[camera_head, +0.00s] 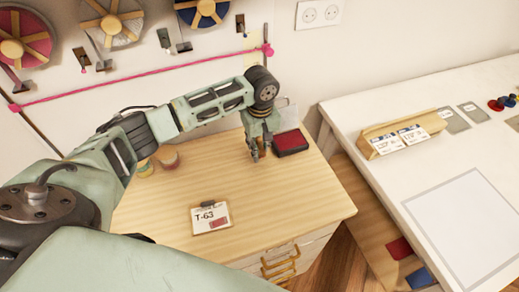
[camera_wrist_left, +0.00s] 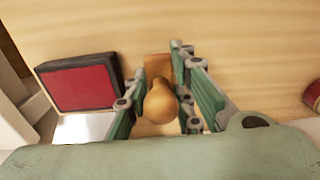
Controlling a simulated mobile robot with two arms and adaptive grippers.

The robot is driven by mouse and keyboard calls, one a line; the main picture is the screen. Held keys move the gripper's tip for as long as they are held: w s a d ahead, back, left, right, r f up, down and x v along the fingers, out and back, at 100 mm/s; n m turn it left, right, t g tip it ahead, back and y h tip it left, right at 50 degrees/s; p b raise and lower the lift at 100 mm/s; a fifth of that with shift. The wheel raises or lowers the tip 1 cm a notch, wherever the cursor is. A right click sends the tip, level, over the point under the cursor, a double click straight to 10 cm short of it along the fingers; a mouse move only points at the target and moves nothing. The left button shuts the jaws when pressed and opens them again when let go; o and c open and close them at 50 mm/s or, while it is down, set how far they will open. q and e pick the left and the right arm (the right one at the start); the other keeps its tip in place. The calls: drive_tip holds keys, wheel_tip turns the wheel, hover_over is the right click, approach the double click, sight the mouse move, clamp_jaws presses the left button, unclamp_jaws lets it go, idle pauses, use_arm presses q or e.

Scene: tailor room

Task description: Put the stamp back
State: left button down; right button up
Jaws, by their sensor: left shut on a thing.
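My left gripper (camera_head: 258,150) points down over the back right part of the wooden cabinet top. In the left wrist view its fingers (camera_wrist_left: 160,105) are closed around the rounded wooden handle of the stamp (camera_wrist_left: 160,102). The stamp's flat wooden base shows just beyond the handle; whether it touches the surface I cannot tell. In the head view the stamp is mostly hidden by the gripper. The red ink pad (camera_head: 290,142) in its black case sits just right of the gripper; it also shows in the left wrist view (camera_wrist_left: 80,88). My right gripper is not in view.
A card marked T-63 (camera_head: 211,217) lies at the front of the wooden cabinet top (camera_head: 270,212). Small round containers (camera_head: 167,157) stand at its left. A white table (camera_head: 450,110) with a wooden card holder (camera_head: 400,136) is at the right. Spools hang on the wall.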

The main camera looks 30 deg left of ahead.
sight(260, 149)
use_arm(q)
drive_tip(key=shift+f, duration=1.3)
drive_tip(key=shift+f+p, duration=0.25)
drive_tip(key=shift+p, duration=0.05)
drive_tip(key=shift+s+f, duration=0.3)
drive_tip(key=shift+s, duration=0.05)
drive_tip(key=c, duration=1.8)
unclamp_jaws()
drive_tip(key=shift+f, duration=0.1)
drive_tip(key=shift+o, duration=1.4)
drive_tip(key=shift+d+f, duration=0.1)
